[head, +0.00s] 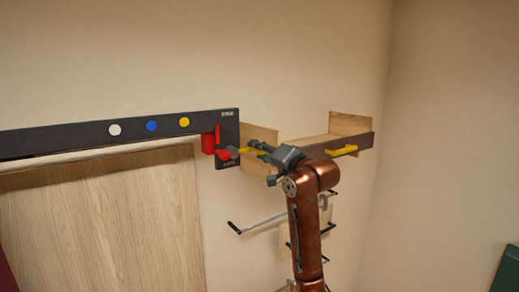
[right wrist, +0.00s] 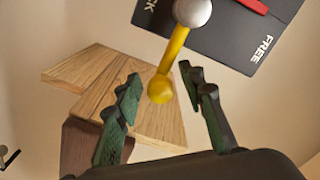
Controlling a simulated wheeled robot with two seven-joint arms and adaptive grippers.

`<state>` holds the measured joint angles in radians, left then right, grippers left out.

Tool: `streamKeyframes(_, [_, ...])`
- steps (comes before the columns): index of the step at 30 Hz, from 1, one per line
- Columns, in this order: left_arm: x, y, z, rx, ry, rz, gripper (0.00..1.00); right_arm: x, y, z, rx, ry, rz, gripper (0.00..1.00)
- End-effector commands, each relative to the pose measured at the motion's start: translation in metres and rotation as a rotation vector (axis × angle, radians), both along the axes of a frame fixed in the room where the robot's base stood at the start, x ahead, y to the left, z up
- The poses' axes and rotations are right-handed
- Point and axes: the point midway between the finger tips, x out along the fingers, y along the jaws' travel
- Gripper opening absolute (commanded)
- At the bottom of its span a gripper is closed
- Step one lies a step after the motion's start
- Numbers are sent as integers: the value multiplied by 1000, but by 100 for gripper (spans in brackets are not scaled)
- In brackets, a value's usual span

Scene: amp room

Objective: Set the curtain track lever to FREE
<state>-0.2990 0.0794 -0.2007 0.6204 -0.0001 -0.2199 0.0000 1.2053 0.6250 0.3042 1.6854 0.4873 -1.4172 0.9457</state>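The black end plate (head: 227,130) of the curtain track carries a lever with a grey round hub (head: 234,153) and a yellow arm (head: 247,150) pointing right, out over the plate's edge. In the right wrist view, the lever's yellow arm (right wrist: 174,52) runs from the grey hub (right wrist: 192,12) to a yellow round knob (right wrist: 159,89). The plate (right wrist: 235,35) there reads FREE at the right and partly LOCK at the left. My right gripper (head: 262,151) is open, its fingers (right wrist: 161,75) on either side of the knob, with gaps visible. My left gripper is out of view.
The black track (head: 80,133) runs left with white, blue and yellow dots, above a wood panel (head: 120,220). A red block (head: 208,143) sits by the plate. A wooden shelf (head: 310,140) with a yellow handle (head: 342,151) is behind my right arm, with dark hooks (head: 258,223) below.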

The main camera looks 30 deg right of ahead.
Motion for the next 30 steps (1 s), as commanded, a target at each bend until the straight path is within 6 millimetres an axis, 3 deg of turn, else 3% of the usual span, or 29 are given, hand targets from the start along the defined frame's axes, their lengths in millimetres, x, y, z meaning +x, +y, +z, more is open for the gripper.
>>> streamKeyframes(7, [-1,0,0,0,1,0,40,1,0,-1,0,0,0,35])
streamKeyframes(22, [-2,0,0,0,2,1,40,1,-1,-3,-1,7,-1,1])
streamKeyframes(30, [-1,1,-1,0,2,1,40,2,-1,-6,-2,12,-3,0])
